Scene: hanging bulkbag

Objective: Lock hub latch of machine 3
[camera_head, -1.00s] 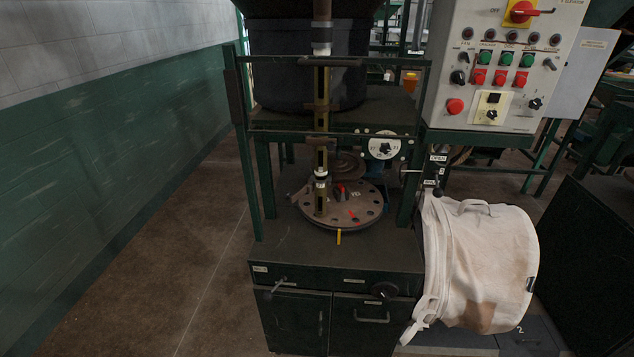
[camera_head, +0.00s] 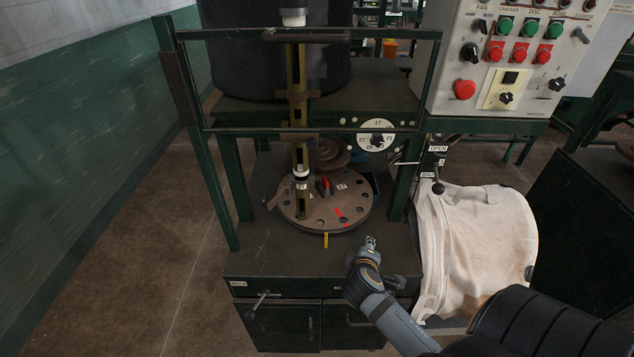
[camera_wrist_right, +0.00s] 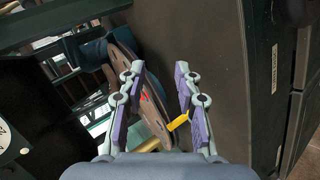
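The machine's round brown disc (camera_head: 310,212) has a ring of holes and lies flat on the dark bench. Its hub (camera_head: 324,187) carries a small red-marked part; whether this latch is locked cannot be told. A red pointer (camera_head: 338,212) and a yellow tab (camera_head: 326,240) mark the disc's front. My right gripper (camera_head: 370,243) is in front of the disc, to its right, apart from it. In the right wrist view the right gripper (camera_wrist_right: 158,75) is open and empty, with the disc (camera_wrist_right: 152,112) and yellow tab (camera_wrist_right: 177,122) beyond its fingers. My left gripper is not in view.
A green frame with a crossbar (camera_head: 350,130) and a vertical brass-coloured column (camera_head: 299,110) stand over the disc. A control panel (camera_head: 505,75) is at upper right. A white cloth bag (camera_head: 465,245) hangs at right. The bench front (camera_head: 270,262) is clear.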

